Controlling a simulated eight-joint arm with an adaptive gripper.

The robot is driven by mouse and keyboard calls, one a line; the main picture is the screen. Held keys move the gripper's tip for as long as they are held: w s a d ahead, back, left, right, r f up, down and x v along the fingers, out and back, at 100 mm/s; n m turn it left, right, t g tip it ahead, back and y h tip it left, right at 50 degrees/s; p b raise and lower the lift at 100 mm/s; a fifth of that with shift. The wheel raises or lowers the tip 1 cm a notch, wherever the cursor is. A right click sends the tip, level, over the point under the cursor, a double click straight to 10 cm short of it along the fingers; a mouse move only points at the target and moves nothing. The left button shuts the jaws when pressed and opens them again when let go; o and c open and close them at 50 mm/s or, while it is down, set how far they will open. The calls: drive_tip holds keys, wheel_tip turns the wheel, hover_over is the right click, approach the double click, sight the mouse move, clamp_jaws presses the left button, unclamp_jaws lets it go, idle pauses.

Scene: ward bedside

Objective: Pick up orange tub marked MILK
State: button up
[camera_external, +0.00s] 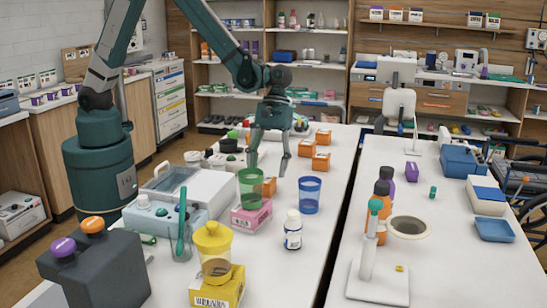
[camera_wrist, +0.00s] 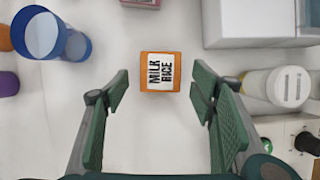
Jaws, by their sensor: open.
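The orange tub (camera_wrist: 145,86) has a white label reading MILK RICE and sits upright on the white table, centred in the wrist view. My gripper (camera_wrist: 160,85) is open and empty, with its green-padded fingers on either side of the tub in that view, apart from it. In the external view my gripper (camera_external: 269,172) points down over the table. The orange tub (camera_external: 269,187) shows there just below the fingertips, partly hidden behind a green cup.
A green cup (camera_external: 250,186) stands on a pink box (camera_external: 251,216) near the tub. A blue cup (camera_external: 309,194) is to the right, a white device (camera_external: 205,184) to the left. Other orange tubs (camera_external: 320,162) stand farther back. The wrist view shows a white-lidded jar (camera_wrist: 289,87).

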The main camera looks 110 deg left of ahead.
sight(265, 178)
drive_tip(key=shift+f, duration=0.15)
drive_tip(key=shift+x, duration=2.45)
drive_tip(key=shift+c, duration=0.5)
drive_tip(key=c, duration=1)
